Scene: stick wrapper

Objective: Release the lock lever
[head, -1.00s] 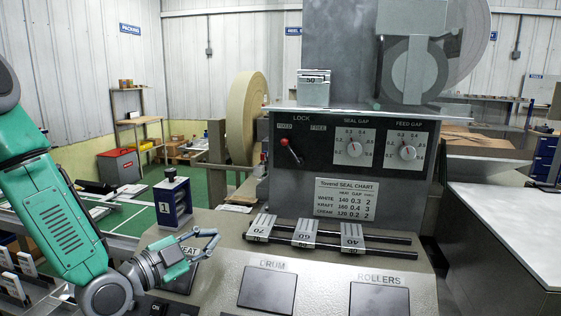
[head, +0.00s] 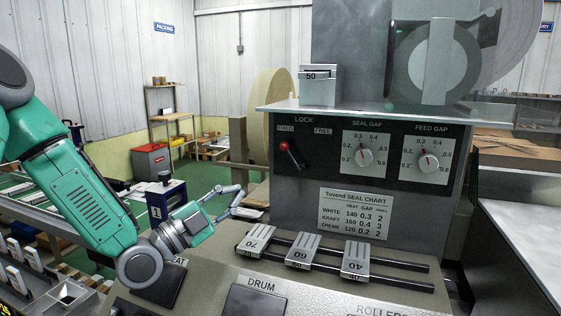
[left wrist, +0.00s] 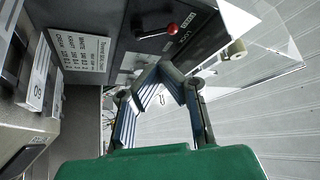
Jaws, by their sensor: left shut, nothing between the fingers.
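The lock lever (head: 291,156) is on the dark control panel, below the LOCK label. Its red knob (head: 284,146) points up and left, toward the FIXED mark. The FREE mark is to its right. My left gripper (head: 247,199) is shut and empty, left of the panel and lower than the lever, apart from it. In the left wrist view the lever's red knob (left wrist: 172,29) shows at the top, beyond the shut fingers (left wrist: 160,72). My right gripper is not in view.
Two gap dials (head: 364,156) are right of the lever. Below are a seal chart (head: 356,213) and sliding weights (head: 303,251) on dark rails. A blue block marked 1 (head: 167,201) stands near my left wrist. A large paper roll (head: 270,125) is behind the panel's left side.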

